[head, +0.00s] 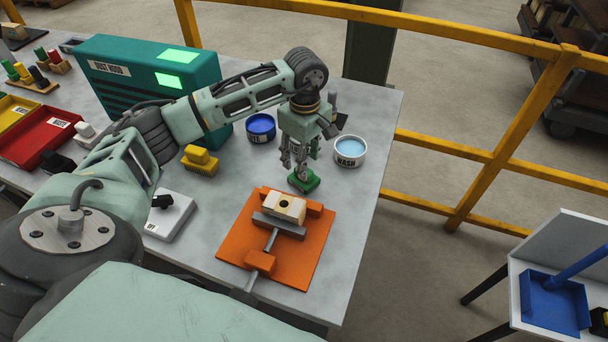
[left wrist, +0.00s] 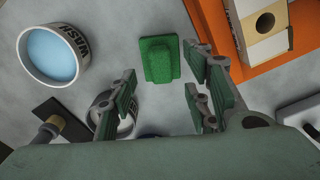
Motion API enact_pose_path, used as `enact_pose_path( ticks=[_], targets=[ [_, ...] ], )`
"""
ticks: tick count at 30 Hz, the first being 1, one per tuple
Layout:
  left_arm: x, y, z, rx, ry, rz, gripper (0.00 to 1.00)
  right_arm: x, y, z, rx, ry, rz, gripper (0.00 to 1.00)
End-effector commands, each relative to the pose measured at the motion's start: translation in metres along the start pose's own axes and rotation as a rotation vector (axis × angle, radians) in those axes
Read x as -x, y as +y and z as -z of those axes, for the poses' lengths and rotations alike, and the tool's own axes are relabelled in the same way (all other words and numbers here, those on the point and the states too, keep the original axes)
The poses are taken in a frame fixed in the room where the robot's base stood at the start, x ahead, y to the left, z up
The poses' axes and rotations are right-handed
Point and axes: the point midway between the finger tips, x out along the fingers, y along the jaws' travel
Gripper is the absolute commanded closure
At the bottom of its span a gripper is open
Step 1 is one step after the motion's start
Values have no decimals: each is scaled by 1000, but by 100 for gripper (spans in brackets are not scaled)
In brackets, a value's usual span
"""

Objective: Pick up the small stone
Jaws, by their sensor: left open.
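A small green block with a raised grip (head: 304,181), seemingly the small stone, lies on the grey table just beyond the orange plate. It also shows in the left wrist view (left wrist: 160,62), flat and whole. My left gripper (head: 295,168) points down right over the green block. Its fingers (left wrist: 163,88) are spread apart with nothing between them. The block lies ahead of the fingertips in the wrist view, and I see no finger closed on it. My right gripper is in neither view.
An orange plate (head: 243,236) with a clamp holds a pale holed brick (head: 286,208). A white WASH tub (head: 350,160), a blue tub (head: 260,138) and a yellow block (head: 199,166) stand nearby. A teal box (head: 205,72) is behind the arm. Yellow rails (head: 480,157) run past the table.

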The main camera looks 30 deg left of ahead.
Motion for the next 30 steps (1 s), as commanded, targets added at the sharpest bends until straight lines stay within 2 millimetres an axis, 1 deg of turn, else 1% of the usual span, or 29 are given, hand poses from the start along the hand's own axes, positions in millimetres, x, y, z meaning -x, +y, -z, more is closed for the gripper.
enact_pose_path(
  ticks=[1, 4, 6, 9, 12, 17, 20, 30],
  targets=[
    [-4, -2, 0, 1, -2, 6, 55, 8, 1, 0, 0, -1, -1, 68],
    [-19, -3, 1, 1, -3, 6, 55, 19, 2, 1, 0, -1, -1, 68],
    [-31, -2, 1, 0, -4, 4, 55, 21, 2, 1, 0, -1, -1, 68],
    [-42, -2, 1, 0, -2, 2, 55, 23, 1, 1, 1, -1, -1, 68],
    [-47, -1, 1, -1, -2, 0, 55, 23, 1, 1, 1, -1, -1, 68],
    [-47, -1, 1, -1, -2, -1, 55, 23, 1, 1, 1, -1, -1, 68],
    [-47, -1, 1, -1, -2, -1, 62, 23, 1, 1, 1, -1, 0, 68],
    [-47, -1, 1, 0, -2, 0, 91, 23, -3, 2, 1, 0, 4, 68]
  ],
)
